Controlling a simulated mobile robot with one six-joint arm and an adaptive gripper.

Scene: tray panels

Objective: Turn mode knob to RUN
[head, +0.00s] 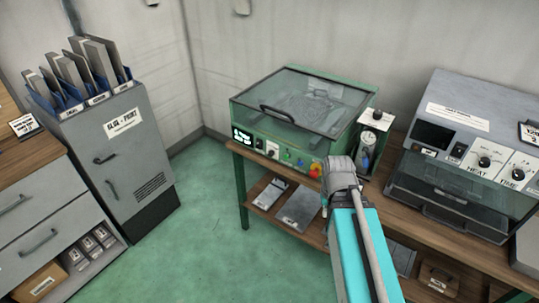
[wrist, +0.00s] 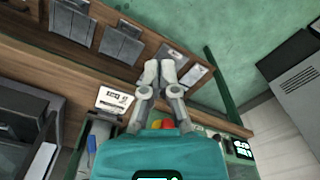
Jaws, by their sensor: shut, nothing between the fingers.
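A green machine with a glass lid (head: 300,102) stands on the bench. Its front panel has a small dark knob (head: 272,150) on a white plate, which may be the mode knob; its marking is too small to read. A red button (head: 316,170) sits at the panel's right end and also shows in the wrist view (wrist: 168,124), beside my gripper. My gripper (wrist: 160,72) is shut and empty, its fingertips side by side in front of the bench edge. In the head view my arm hides the fingers. The knob cannot be made out in the wrist view.
A small box with a gauge (head: 372,135) stands right of the machine. Further right is a grey oven (head: 455,150) with HEAT and TIME knobs. Flat panels (head: 299,208) lie on the lower shelf. A grey cabinet (head: 120,150) stands left; the green floor (head: 200,235) between is clear.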

